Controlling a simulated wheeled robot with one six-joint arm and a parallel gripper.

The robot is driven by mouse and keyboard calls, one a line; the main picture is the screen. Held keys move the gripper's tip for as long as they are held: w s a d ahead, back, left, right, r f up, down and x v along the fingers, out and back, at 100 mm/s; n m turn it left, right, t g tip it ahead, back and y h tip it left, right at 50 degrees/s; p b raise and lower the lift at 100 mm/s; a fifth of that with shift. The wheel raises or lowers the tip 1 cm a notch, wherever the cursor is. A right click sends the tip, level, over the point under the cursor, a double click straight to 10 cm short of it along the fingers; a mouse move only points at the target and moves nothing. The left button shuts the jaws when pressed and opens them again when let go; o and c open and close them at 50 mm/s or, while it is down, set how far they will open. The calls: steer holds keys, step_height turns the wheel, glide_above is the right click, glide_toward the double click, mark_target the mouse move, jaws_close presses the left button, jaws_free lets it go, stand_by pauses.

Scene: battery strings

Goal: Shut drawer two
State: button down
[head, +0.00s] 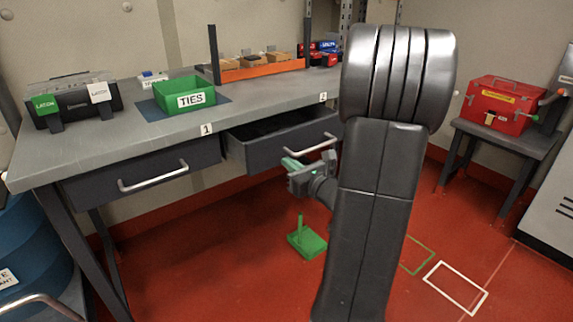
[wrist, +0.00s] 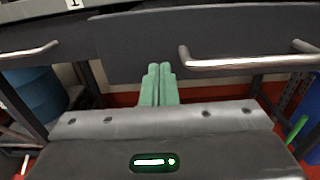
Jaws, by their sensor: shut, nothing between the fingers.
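Drawer two (head: 270,152), a dark grey drawer under the bench near the label 2, stands partly open, with its dark inside showing. Its silver bar handle (head: 310,146) is on the front. In the wrist view the drawer front (wrist: 135,40) spans the upper middle, with the handle (wrist: 245,62) to the right of my fingers. My gripper (head: 288,162) is shut and empty, with green fingers pointing at the lower part of the front, left of the handle. The fingers also show in the wrist view (wrist: 159,70). I cannot tell whether the tips touch the front. My arm hides part of the drawer's right side.
Drawer one (head: 140,175) is shut, left of drawer two. On the bench (head: 110,140) are a green TIES bin (head: 184,97), an orange tray (head: 262,68) and a black case. A green stand (head: 306,241) is on the red floor below. A red box (head: 500,104) sits on a side table.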

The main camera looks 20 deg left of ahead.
steer(key=shift+x, duration=1.05)
steer(key=x, duration=1.3)
steer(key=shift+w+a+b, duration=0.25)
steer(key=shift+a+b, duration=0.05)
steer(key=shift+w+r, duration=0.1)
steer(key=shift+r, duration=0.1)
